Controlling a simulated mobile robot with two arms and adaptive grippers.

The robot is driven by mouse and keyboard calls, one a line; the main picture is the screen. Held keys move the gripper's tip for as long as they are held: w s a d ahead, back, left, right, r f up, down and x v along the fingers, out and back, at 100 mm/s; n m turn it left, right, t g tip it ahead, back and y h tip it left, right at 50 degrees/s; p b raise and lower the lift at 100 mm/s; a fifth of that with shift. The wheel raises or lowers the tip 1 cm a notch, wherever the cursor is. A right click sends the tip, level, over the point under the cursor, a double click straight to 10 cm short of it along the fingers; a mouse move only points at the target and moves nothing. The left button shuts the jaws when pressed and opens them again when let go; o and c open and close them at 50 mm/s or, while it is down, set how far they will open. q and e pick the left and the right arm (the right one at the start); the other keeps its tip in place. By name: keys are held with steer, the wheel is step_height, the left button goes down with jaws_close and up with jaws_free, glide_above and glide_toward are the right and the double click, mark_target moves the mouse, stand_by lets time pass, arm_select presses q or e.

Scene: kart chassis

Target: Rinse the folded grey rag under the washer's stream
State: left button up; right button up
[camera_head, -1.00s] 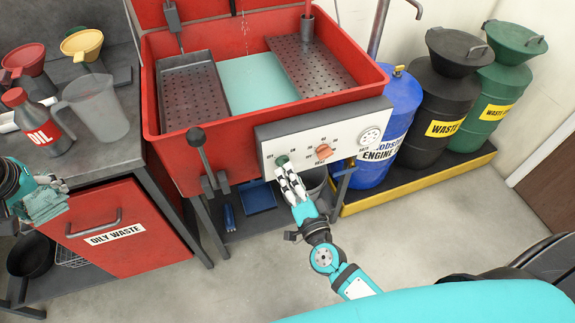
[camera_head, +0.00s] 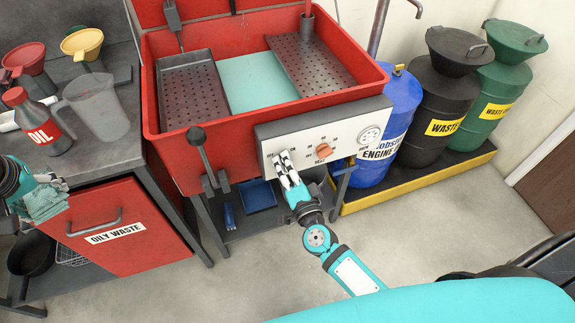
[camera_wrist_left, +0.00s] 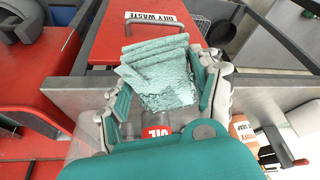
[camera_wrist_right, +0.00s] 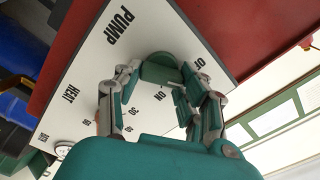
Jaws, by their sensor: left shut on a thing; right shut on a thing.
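My left gripper (camera_head: 38,190) is shut on the folded grey rag (camera_head: 45,203), at the left edge of the head view, in front of the bench. In the left wrist view the rag (camera_wrist_left: 160,72) looks pale teal-grey and layered between the fingers. The red parts washer (camera_head: 165,150) stands in the middle, with a pale blue-green basin floor (camera_head: 258,82). No stream shows above the basin now. My right gripper (camera_head: 284,160) is shut on the green pump knob (camera_wrist_right: 160,68) on the white panel (camera_head: 350,129); its fingers hide the knob in the head view.
An orange knob (camera_head: 323,151) sits right of my right gripper. Perforated trays (camera_head: 192,92) flank the basin. The bench holds an oil bottle (camera_head: 38,125), a clear jug (camera_head: 97,105) and funnels. A red oily waste bin (camera_head: 115,260) stands below. Drums (camera_head: 390,120) stand right.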

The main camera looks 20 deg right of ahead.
steer(key=shift+c, duration=0.8)
arm_select(q)
step_height(320, 180, up, 2)
steer(key=shift+r+p, duration=0.2)
steer(key=shift+p, duration=1)
arm_select(e)
steer(key=shift+r+n, duration=0.25)
steer(key=shift+n, duration=0.55)
arm_select(q)
steer(key=shift+r+p, duration=0.6)
arm_select(e)
steer(key=shift+f+n, duration=0.2)
steer(key=shift+n, duration=0.8)
arm_select(q)
steer(key=shift+f, duration=0.1)
arm_select(e)
steer(key=o, duration=1.2)
steer(key=shift+c, duration=0.2)
steer(key=shift+s, duration=0.1)
